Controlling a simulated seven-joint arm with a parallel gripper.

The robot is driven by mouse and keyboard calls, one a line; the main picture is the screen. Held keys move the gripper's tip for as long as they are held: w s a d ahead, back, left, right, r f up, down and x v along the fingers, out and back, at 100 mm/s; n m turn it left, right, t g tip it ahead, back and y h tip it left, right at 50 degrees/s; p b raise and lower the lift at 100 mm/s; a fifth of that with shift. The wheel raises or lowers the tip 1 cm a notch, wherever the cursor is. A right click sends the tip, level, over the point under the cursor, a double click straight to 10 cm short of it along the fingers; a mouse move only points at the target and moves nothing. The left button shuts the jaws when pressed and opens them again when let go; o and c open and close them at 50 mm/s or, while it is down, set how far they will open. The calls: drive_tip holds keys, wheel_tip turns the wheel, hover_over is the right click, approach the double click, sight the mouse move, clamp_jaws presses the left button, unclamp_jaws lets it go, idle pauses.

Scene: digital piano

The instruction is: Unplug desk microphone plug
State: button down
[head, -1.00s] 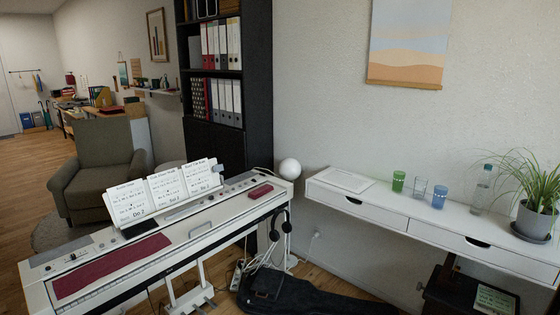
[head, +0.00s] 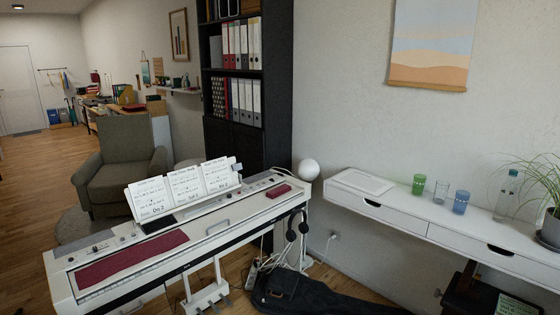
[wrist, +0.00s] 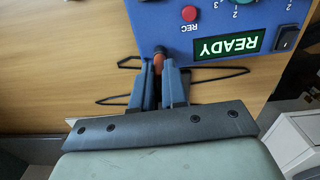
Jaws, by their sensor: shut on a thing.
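In the wrist view my gripper (wrist: 158,72) has its two blue-grey fingers shut on a small orange-brown plug (wrist: 157,62). The plug's dark far end meets the lower edge of a blue panel (wrist: 215,18). I cannot tell whether it is still seated in a socket there. A thin black cable (wrist: 215,78) shows on both sides of the fingers over a wooden surface. The fingers hide part of the plug. No desk microphone can be made out. My gripper does not show in the head view.
The blue panel carries a red REC button (wrist: 189,13), a lit READY display (wrist: 228,45) and a black switch (wrist: 286,38). The head view shows a digital piano (head: 205,238), a white wall desk (head: 400,222), an armchair (head: 125,160) and a dark guitar case (head: 300,296).

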drive_tip(key=shift+r, duration=1.2)
idle(0.6)
drive_tip(key=shift+r, duration=2.4)
